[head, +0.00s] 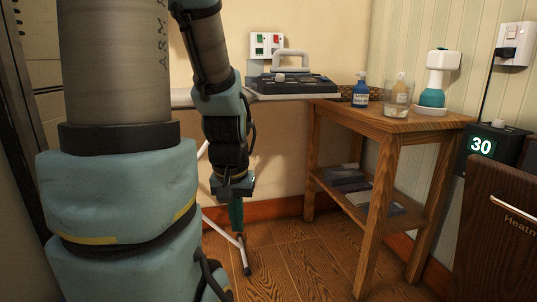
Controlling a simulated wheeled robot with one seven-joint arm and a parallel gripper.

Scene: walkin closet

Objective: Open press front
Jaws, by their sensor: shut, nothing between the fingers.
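The press (490,145) stands at the right edge, with a dark control box showing a lit "30" and a knob on top. Its brown front panel (495,250) carries lettering that begins "Heatm" and is cut off by the picture edge. The panel looks upright; I cannot tell if it is fully shut. My gripper (237,222) hangs pointing down left of the wooden table, well apart from the press. It is shut and empty.
A wooden side table (415,124) stands between my gripper and the press, with a blue bottle (360,92), a glass (397,95) and a white-teal bottle (436,75). Behind is an ironing board (300,97) bearing a dark device (290,82). Wooden floor shows before the table.

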